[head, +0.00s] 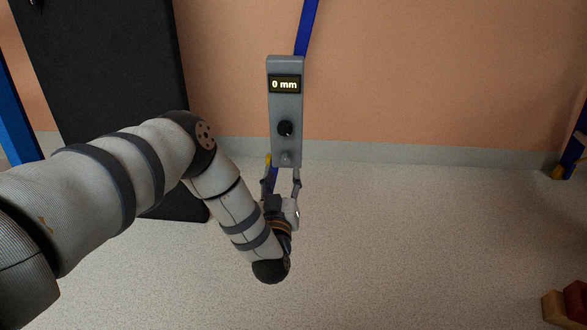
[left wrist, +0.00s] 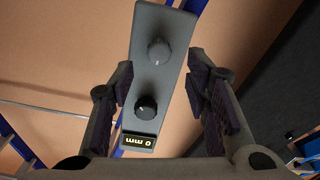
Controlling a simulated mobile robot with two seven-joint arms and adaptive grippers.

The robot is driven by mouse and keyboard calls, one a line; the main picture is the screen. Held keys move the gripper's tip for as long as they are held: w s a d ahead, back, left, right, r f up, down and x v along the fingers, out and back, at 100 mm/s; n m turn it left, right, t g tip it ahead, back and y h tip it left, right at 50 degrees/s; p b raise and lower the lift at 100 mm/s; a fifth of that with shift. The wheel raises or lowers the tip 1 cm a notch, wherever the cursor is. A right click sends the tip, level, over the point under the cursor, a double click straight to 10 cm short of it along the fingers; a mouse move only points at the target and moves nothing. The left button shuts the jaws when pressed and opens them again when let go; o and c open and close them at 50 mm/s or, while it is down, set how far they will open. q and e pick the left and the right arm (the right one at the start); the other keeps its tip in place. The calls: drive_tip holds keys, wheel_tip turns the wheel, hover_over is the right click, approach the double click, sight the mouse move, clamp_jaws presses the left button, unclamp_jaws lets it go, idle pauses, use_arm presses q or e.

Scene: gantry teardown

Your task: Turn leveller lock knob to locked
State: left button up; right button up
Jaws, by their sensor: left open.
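A grey control box (head: 274,110) hangs upright in front of the wall and has a display (head: 285,84) reading "0 mm". Below the display is a black knob (head: 285,128), and lower still a grey knob (head: 286,158). No label tells which is the leveller lock. My left gripper (head: 283,168) is open at the box's lower end, its fingers to either side. In the left wrist view the grey knob (left wrist: 159,51) and the black knob (left wrist: 146,106) show between the spread fingers, which hold nothing. My right gripper is out of view.
A blue post (head: 306,28) rises behind the box. A large dark panel (head: 105,60) stands at the left, near my left arm. Red and tan blocks (head: 568,303) lie at the lower right. The speckled floor (head: 420,240) right of my arm is clear.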

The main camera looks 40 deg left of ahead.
sight(285, 162)
use_arm(q)
drive_tip(key=b+x, duration=0.1)
drive_tip(key=x, duration=0.4)
drive_tip(key=shift+w+f, duration=0.1)
drive_tip(key=shift+w, duration=0.15)
clamp_jaws()
